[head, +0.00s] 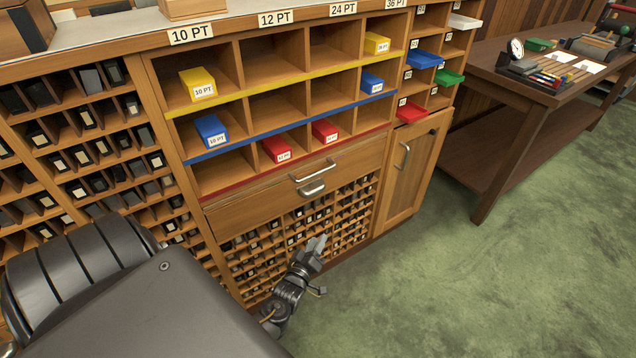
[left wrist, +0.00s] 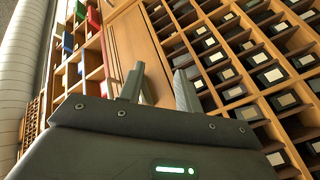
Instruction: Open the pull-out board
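The wooden front with the pull-out board (head: 250,204) sits below the coloured cubbyholes in the cabinet and looks flush. Two metal handles are on it, an upper handle (head: 316,171) and a lower handle (head: 312,188) close beneath; I cannot tell for sure which belongs to the board. My left gripper (head: 318,243) is below the handles, in front of the small-type grid, apart from both. In the left wrist view its two fingers (left wrist: 160,85) are apart with nothing between them; the wooden front (left wrist: 137,45) shows beyond them. My right gripper is not in view.
Below the front is a grid of small compartments (head: 345,222) holding type blocks. A cupboard door (head: 412,170) with a vertical handle is to the right. A dark table (head: 545,92) with tools stands farther right. The green floor (head: 470,285) in front is clear.

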